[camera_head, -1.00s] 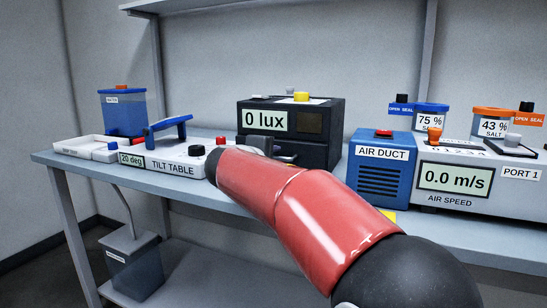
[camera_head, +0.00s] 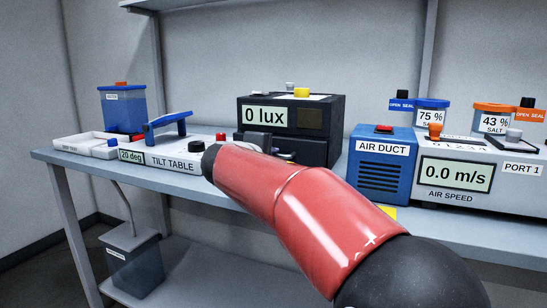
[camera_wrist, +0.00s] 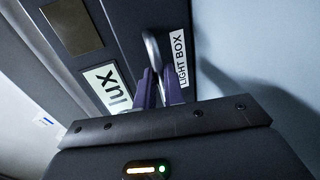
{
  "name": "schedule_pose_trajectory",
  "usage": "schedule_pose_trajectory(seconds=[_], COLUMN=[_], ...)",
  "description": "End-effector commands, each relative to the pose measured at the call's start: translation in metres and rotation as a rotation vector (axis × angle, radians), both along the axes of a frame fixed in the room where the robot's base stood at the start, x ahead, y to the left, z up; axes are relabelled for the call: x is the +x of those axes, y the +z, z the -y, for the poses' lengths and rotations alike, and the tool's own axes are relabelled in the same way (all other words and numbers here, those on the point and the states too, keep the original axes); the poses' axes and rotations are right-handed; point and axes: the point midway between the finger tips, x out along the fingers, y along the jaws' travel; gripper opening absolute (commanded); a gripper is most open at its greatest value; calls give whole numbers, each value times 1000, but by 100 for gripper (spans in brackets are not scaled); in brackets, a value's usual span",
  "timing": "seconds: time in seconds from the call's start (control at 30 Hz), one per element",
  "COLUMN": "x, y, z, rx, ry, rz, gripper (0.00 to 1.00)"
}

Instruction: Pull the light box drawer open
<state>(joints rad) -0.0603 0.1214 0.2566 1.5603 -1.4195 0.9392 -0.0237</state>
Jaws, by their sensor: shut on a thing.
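The light box (camera_head: 325,122) is a black box with a "0 lux" display, standing on the bench at the middle of the head view. Its front also shows in the wrist view (camera_wrist: 120,50), with a "LIGHT BOX" label on the lower part. A curved grey metal handle (camera_wrist: 152,46) stands out beside that label. My gripper (camera_wrist: 160,88) has its purple fingers shut on the handle. In the head view my red arm hides most of the gripper and the lower front of the box. I cannot tell whether the drawer stands out from the box.
A tilt table (camera_head: 172,160) stands left of the light box. A blue air duct (camera_head: 380,165) and an air speed unit (camera_head: 455,180) stand close on its right. A blue-lidded tank (camera_head: 122,112) is at the back left. Floor space shows at the lower left.

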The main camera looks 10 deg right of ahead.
Motion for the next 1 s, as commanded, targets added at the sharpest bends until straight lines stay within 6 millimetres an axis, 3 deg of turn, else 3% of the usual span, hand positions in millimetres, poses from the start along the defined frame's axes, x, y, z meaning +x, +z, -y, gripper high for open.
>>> schedule_pose_trajectory(seconds=[0.2,0.4,0.77,0.8,0.97,1.0], x=[-49,-80,-85,-85,-85,-85], y=[-5,-2,-1,-1,-1,-1], z=[-37,-58,-61,-61,-61,-61], rx=[1,1,1,1,1,1], ry=[5,3,0,0,0,0], rz=[3,1,-2,-2,-1,-1], gripper=[0,0,0,12,32,32])
